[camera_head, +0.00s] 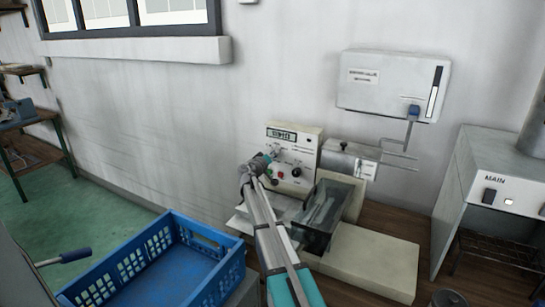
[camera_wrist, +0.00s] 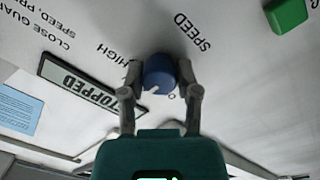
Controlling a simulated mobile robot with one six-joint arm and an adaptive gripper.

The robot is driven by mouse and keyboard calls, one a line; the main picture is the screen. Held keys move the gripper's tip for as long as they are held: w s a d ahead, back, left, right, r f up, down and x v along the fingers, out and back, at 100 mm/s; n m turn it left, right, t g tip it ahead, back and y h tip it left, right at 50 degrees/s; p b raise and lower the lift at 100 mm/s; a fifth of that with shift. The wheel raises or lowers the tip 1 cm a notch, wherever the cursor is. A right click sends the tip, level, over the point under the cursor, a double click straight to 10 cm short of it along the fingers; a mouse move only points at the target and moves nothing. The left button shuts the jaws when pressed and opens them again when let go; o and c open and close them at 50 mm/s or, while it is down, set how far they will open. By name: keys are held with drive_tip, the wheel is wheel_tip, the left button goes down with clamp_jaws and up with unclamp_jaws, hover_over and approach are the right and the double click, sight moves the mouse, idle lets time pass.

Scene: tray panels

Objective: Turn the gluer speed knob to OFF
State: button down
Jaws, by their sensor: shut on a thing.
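The gluer (camera_head: 308,142) has a pale front panel with a small display and several controls, and it stands on a bench against the wall. In the wrist view its blue speed knob (camera_wrist: 158,70) sits between the two fingers of my gripper (camera_wrist: 159,78), which is shut on it. A small pale mark shows on the knob's lower edge. The words SPEED and HIGH are printed around the knob, and one label beside it is mostly hidden. A display plate (camera_wrist: 80,88) reads STOPPED, upside down. In the head view my gripper (camera_head: 266,158) is at the panel's left side and hides the knob.
A green button (camera_wrist: 287,14) lies close by on the panel, and a red button (camera_head: 296,172) shows in the head view. A blue crate (camera_head: 215,285) stands at the lower left. A wall box (camera_head: 390,80) with a blue-handled lever and a MAIN unit (camera_head: 478,180) are right.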

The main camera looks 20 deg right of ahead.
drive_tip(key=shift+n, duration=0.3)
drive_tip(key=n, duration=0.9)
drive_tip(key=shift+b, duration=0.35)
drive_tip(key=shift+c, duration=1.7)
unclamp_jaws()
